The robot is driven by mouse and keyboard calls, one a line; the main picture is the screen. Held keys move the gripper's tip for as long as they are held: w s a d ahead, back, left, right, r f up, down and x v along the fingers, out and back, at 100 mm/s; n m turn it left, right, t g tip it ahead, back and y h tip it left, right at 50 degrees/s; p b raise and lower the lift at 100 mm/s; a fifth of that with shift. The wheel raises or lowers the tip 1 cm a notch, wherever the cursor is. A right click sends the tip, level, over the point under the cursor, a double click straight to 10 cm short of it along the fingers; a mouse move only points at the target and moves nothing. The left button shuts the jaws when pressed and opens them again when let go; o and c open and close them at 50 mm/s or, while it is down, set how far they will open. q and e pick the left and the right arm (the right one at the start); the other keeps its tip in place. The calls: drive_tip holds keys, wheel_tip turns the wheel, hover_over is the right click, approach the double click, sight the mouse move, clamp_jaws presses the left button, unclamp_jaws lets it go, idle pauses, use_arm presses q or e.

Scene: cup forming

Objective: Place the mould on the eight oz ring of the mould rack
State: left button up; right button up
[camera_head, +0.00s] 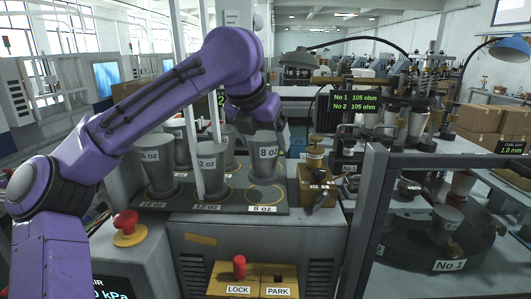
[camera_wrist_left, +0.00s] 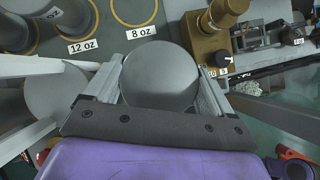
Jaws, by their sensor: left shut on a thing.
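The grey mould (camera_head: 265,158) marked 8 OZ hangs in my left gripper (camera_head: 256,117), which is shut on its upper part. In the left wrist view the mould's round end (camera_wrist_left: 158,78) fills the space between the two fingers (camera_wrist_left: 159,92). In the head view the mould appears upright, just above the eight oz ring (camera_head: 265,196) of the dark mould rack (camera_head: 225,208). That ring (camera_wrist_left: 134,14) shows empty, partly cut off, in the left wrist view. I cannot tell the exact gap between mould and rack. My right gripper is not in view.
Moulds marked 12 oz (camera_head: 208,165) and 16 oz (camera_head: 158,172) stand on the rack to the left, with more behind. A thin pale post (camera_head: 198,150) rises close by. A brass device (camera_head: 316,180) stands just right of the eight oz ring. A red emergency button (camera_head: 126,225) is front left.

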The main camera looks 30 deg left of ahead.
sight(264, 155)
use_arm(q)
drive_tip(key=shift+w+a+f, duration=0.35)
drive_tip(key=shift+w+f, duration=0.15)
drive_tip(key=shift+f, duration=0.25)
wheel_tip(264, 155, down, 3)
drive_tip(key=shift+w+r+p, duration=0.1)
drive_tip(key=shift+r+p, duration=0.1)
drive_tip(key=shift+p, duration=0.45)
drive_tip(key=shift+a+f, duration=0.15)
drive_tip(key=shift+f, duration=0.25)
drive_tip(key=o, duration=1.2)
drive_tip(key=shift+o, duration=0.2)
